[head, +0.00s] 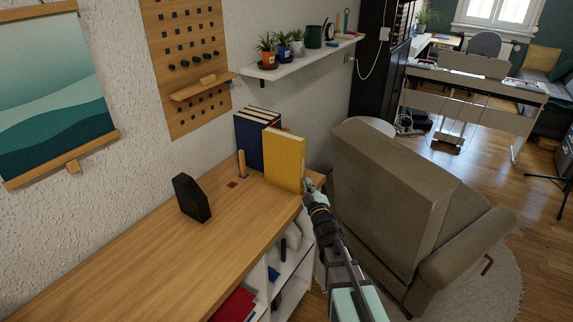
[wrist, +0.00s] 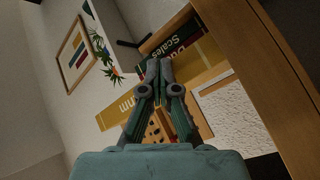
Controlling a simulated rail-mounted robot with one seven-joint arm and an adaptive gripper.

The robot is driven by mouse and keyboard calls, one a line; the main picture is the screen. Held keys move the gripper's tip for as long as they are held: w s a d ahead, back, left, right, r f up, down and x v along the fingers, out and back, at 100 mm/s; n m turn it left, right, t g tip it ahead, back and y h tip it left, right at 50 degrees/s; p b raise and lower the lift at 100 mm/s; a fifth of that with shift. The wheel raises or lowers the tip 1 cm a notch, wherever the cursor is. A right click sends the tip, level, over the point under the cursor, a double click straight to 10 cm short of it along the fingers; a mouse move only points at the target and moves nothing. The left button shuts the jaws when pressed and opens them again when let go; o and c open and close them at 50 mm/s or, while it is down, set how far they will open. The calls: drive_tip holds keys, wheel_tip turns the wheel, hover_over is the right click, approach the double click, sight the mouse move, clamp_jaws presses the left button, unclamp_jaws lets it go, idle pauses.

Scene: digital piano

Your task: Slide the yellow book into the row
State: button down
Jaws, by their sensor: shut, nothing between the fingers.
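The yellow book (head: 284,158) stands upright on the wooden desk, in front of the dark blue books of the row (head: 247,142), and sticks out past them to the right. My gripper (head: 307,186) is shut and empty at the lower right edge of the yellow book; I cannot tell whether it touches. In the wrist view, my gripper's closed fingertips (wrist: 152,68) lie in front of the yellow book (wrist: 116,112), whose lettering is partly hidden. A dark book with "Scales" lettering (wrist: 172,44) shows beyond the fingertips.
A black block (head: 191,198) and a short wooden peg (head: 241,163) stand on the desk (head: 130,260), whose left part is otherwise clear. A wall shelf with plants (head: 300,60) hangs above. A brown armchair (head: 385,200) stands close to the right of my arm.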

sight(294, 181)
drive_tip(key=shift+s+d, duration=0.2)
drive_tip(key=shift+d, duration=0.1)
idle(0.4)
drive_tip(key=shift+w+a+b, duration=0.7)
drive_tip(key=shift+a+b, duration=0.25)
drive_tip(key=shift+b, duration=0.55)
drive_tip(key=shift+w+a+b, duration=0.7)
drive_tip(key=shift+a+b, duration=0.3)
drive_tip(key=shift+b, duration=0.55)
drive_tip(key=shift+w+a+b, duration=0.7)
drive_tip(key=shift+a+b, duration=0.25)
drive_tip(key=shift+b, duration=0.55)
idle(2.8)
